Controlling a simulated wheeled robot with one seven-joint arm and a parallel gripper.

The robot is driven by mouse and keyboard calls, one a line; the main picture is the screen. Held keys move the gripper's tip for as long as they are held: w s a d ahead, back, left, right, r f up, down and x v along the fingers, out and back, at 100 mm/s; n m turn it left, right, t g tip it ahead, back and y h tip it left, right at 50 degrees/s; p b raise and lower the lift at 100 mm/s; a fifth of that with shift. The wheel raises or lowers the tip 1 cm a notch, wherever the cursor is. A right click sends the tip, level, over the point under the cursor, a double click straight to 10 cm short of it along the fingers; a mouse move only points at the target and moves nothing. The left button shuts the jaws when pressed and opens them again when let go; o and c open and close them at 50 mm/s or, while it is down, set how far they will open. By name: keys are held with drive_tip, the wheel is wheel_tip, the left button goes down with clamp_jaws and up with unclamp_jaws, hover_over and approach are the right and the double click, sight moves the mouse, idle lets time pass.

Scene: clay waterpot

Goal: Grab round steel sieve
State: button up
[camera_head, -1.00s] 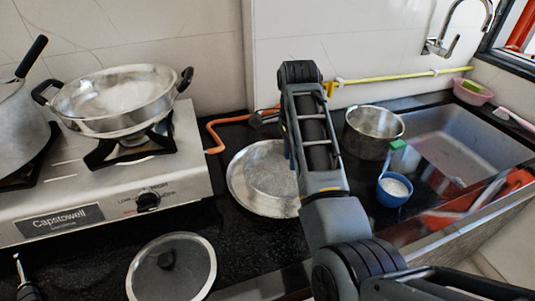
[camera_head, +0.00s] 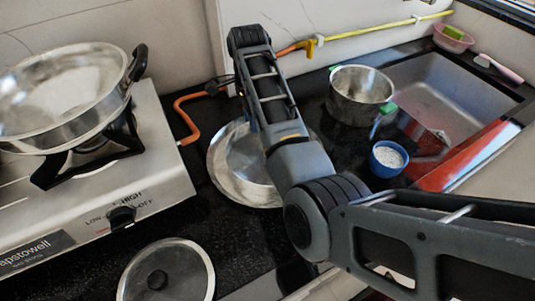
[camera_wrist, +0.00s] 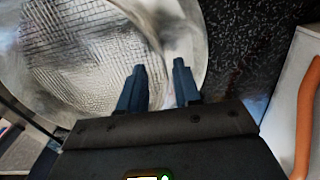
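The round steel sieve (camera_head: 232,172) lies on the black counter between the stove and the sink in the head view. My arm crosses in front of its right part. In the wrist view, the sieve's mesh (camera_wrist: 85,60) and smooth pale rim fill the upper left and middle. My gripper is hidden behind my arm in the head view.
A steel pan (camera_head: 62,95) sits on the stove (camera_head: 165,150) at left. A round lid (camera_head: 168,275) lies in front. A steel pot (camera_head: 358,98) and a blue cup (camera_head: 388,160) stand right, beside the sink (camera_head: 450,95).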

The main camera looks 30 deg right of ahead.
wheel_tip(320, 180, down, 2)
clamp_jaws()
idle(0.4)
